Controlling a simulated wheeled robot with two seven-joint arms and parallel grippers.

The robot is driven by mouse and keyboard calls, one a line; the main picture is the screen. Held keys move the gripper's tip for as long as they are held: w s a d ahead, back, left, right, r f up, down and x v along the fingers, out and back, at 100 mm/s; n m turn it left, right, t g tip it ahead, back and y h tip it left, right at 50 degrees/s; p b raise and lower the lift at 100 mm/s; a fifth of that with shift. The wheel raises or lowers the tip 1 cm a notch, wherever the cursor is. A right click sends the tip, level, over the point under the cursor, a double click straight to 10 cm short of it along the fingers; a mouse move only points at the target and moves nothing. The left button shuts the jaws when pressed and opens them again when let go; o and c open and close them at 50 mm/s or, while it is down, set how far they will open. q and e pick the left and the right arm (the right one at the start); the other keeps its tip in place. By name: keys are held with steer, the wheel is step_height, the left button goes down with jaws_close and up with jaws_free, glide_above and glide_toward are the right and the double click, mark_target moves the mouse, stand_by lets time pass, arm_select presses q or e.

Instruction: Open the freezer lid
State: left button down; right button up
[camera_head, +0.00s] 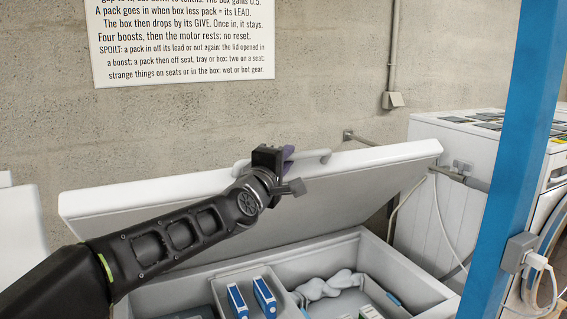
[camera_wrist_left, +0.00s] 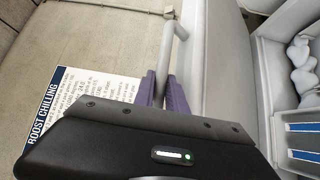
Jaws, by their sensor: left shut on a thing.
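The freezer lid (camera_head: 375,168) is white and stands raised at a tilt, with the freezer (camera_head: 412,268) open below it. A pale bar handle (camera_head: 318,156) runs along the lid's front edge. My left gripper (camera_head: 288,155) is at that handle, with its purple fingers shut on it. In the left wrist view the fingers (camera_wrist_left: 163,90) close around the handle bar (camera_wrist_left: 167,48), next to the lid (camera_wrist_left: 214,60). The arm hides part of the lid and the handle's middle. My right gripper is in neither view.
Inside the freezer are a grey tray (camera_head: 222,284) with blue-and-white packs (camera_head: 265,293) and a lumpy pale thing (camera_head: 325,287). A blue post (camera_head: 505,160) stands at right, before a white machine (camera_head: 435,132). A sign (camera_head: 184,45) hangs on the block wall behind.

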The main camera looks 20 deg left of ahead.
arm_select(q)
steer(key=shift+a, duration=0.1)
steer(key=c, duration=1.6)
jaws_free()
steer(key=shift+c, duration=0.2)
